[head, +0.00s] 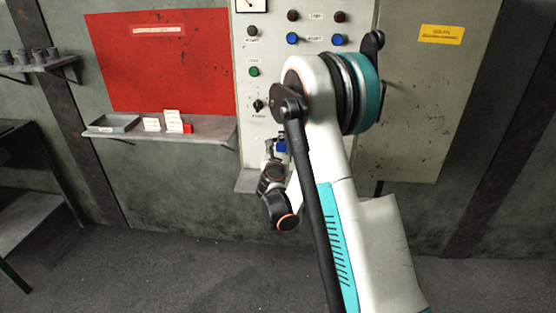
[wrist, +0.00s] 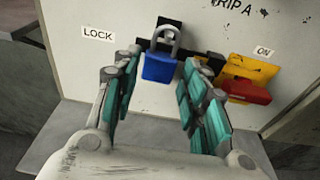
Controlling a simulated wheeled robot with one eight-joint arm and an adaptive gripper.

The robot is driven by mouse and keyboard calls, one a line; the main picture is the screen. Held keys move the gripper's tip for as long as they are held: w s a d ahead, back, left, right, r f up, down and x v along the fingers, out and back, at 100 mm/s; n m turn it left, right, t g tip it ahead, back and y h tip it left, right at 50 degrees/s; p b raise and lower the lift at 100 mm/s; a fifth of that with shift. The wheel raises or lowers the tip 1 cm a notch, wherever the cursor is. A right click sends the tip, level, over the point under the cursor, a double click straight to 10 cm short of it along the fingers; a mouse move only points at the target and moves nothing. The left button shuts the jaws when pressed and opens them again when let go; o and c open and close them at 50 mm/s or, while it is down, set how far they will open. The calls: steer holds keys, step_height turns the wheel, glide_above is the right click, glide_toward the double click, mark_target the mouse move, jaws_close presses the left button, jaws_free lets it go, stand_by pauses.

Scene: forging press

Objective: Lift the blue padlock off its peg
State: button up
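The blue padlock (wrist: 158,68) with its grey shackle hangs upright in front of a dark strip on the pale panel in the wrist view. A small part of the blue padlock (head: 280,145) also shows in the head view. The peg is hard to make out behind the shackle. My gripper (wrist: 160,63) is open, with one finger on each side of the padlock. Gaps show between the fingers and the padlock's sides. In the head view my gripper (head: 274,155) is small and partly hidden among my arm links.
A red switch handle (wrist: 246,91) on a yellow plate (wrist: 250,70) sits close right of my gripper, below an ON label. A LOCK label (wrist: 98,34) is at left. A grey ledge (wrist: 70,125) lies below. A shelf (head: 210,130) with small boxes is at left.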

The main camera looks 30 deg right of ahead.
steer(key=shift+b+x, duration=0.3)
steer(key=shift+x, duration=1.5)
steer(key=shift+c, duration=0.6)
steer(key=c, duration=0.6)
steer(key=shift+r, duration=0.1)
steer(key=shift+r+p, duration=0.3)
steer(key=shift+r, duration=0.35)
steer(key=shift+s+a, duration=0.15)
steer(key=shift+s, duration=0.05)
steer(key=shift+f+b+v, duration=0.2)
steer(key=shift+b+v, duration=0.1)
steer(key=shift+v, duration=0.95)
steer(key=shift+f+b+v, duration=0.2)
steer(key=shift+b+v, duration=0.1)
steer(key=shift+v, duration=1)
steer(key=shift+s, duration=0.1)
steer(key=shift+f+b+v, duration=0.55)
steer(key=shift+v, duration=2.7)
steer(key=shift+f+b+v, duration=0.5)
steer(key=shift+b+v, duration=0.1)
steer(key=shift+v, duration=2.7)
steer(key=shift+f+b+v, duration=0.55)
steer(key=shift+v, duration=2.7)
